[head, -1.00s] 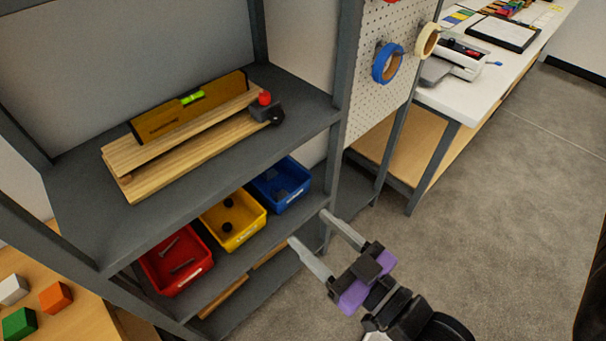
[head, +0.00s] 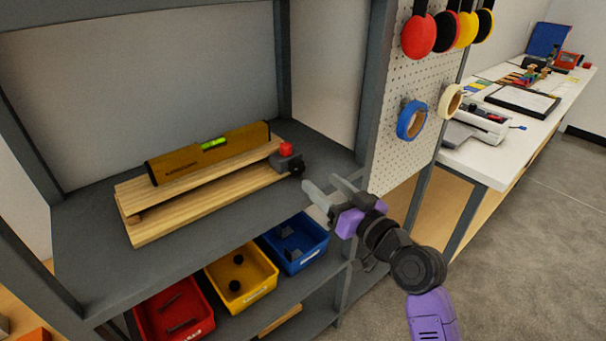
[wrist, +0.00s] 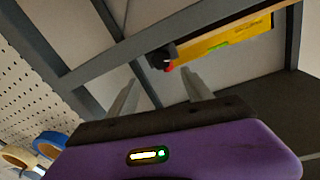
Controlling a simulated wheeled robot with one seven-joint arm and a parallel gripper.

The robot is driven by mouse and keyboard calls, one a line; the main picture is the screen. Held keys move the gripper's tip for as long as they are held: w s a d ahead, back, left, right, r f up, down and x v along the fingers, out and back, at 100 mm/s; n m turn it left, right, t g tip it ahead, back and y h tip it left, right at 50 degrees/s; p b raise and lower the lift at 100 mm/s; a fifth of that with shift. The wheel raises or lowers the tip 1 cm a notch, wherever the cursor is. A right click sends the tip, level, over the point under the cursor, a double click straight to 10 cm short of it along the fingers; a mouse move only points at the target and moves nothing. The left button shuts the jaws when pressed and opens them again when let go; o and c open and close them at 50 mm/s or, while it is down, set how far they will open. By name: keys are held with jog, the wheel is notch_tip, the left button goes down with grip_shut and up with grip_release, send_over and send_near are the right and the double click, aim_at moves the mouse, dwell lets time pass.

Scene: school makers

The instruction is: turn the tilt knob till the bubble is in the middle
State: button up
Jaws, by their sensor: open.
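A yellow-brown spirit level (head: 180,163) with a green vial (head: 214,144) lies along a tilted wooden board (head: 130,191) on the grey shelf. The bubble's place in the vial is too small to tell. At the board's right end is a dark block with a red top (head: 286,148) and a black knob (head: 297,171). My gripper (head: 328,192) is open and empty, just right of and a little below the knob, apart from it. In the wrist view the black knob (wrist: 160,57) shows beyond and between the open fingers, with the level (wrist: 225,38) to its right.
Red (head: 195,327), yellow (head: 270,291) and blue (head: 322,259) bins stand on the lower shelf. A grey shelf post (head: 373,90) and a pegboard (head: 395,160) with tape rolls rise behind my gripper. Open floor lies at the right.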

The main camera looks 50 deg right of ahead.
aim_at(300, 168)
jog(key=shift+w+a+f, duration=0.2)
jog(key=shift+n, duration=0.3)
jog(key=p+x, duration=0.1)
jog(key=x, duration=0.6)
jog(key=shift+w+f+p, duration=0.1)
jog(key=shift+w+p, duration=0.2)
grip_shut()
jog(key=shift+r+m+p, duration=0.2)
jog(key=shift+m+p, duration=0.8)
jog(key=shift+m, duration=0.2)
jog(key=shift+f+m+y+p, duration=0.15)
jog(key=shift+m+y+p, duration=0.3)
jog(key=shift+m, duration=0.65)
